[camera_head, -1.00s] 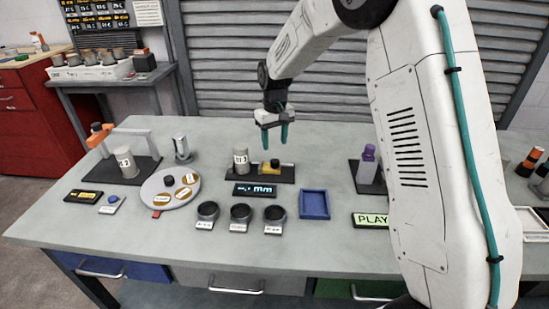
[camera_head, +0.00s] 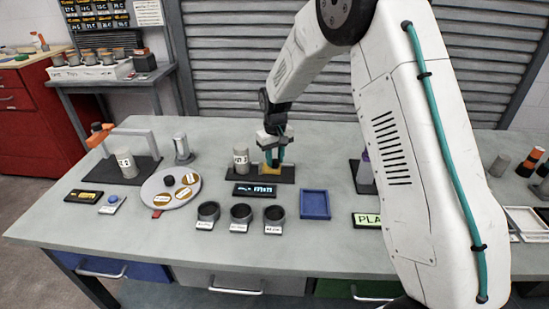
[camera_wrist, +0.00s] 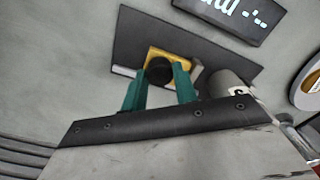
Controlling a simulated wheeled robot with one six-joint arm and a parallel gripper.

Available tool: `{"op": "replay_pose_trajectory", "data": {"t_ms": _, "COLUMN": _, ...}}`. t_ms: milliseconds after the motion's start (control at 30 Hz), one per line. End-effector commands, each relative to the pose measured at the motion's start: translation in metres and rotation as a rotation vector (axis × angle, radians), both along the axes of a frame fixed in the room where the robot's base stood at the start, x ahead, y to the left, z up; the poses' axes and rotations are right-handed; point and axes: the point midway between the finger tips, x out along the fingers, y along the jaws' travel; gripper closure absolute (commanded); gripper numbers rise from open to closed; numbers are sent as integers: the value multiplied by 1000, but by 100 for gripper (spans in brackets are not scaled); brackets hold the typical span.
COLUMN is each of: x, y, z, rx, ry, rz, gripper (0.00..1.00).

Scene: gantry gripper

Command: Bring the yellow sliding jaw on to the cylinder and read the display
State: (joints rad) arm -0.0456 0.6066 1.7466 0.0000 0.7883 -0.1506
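The yellow sliding jaw (camera_head: 267,170) with its black knob (camera_wrist: 159,70) sits on a dark base plate. The pale, labelled cylinder (camera_head: 241,160) stands upright on the same plate, left of the jaw; a gap shows between them. In the wrist view the cylinder (camera_wrist: 229,86) is partly hidden by my gripper's dark bar. My gripper (camera_head: 275,156) is down at the jaw, its green fingers apart on either side of the knob; firm contact cannot be told. The display (camera_head: 255,190) in front is lit; in the wrist view the display (camera_wrist: 228,14) shows dashes and "mm".
Three dark cups (camera_head: 241,213) and a blue tray (camera_head: 314,204) stand in front. A round turntable (camera_head: 158,199) and an orange-knobbed fixture (camera_head: 147,166) are to the left. My arm hides part of the right side, including most of a purple-topped item.

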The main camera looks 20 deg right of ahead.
Motion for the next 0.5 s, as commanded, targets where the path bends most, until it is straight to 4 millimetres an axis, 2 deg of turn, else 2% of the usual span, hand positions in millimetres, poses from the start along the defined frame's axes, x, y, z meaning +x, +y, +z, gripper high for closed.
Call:
{"op": "replay_pose_trajectory", "data": {"t_ms": 167, "x": 1, "y": 3, "z": 0, "rx": 0, "ry": 0, "rz": 1, "gripper": 100}}
{"op": "replay_pose_trajectory", "data": {"t_ms": 400, "x": 14, "y": 33, "z": 0, "rx": 0, "ry": -2, "rz": 3, "gripper": 100}}
{"op": "replay_pose_trajectory", "data": {"t_ms": 500, "x": 15, "y": 35, "z": 0, "rx": 0, "ry": -2, "rz": 1, "gripper": 100}}
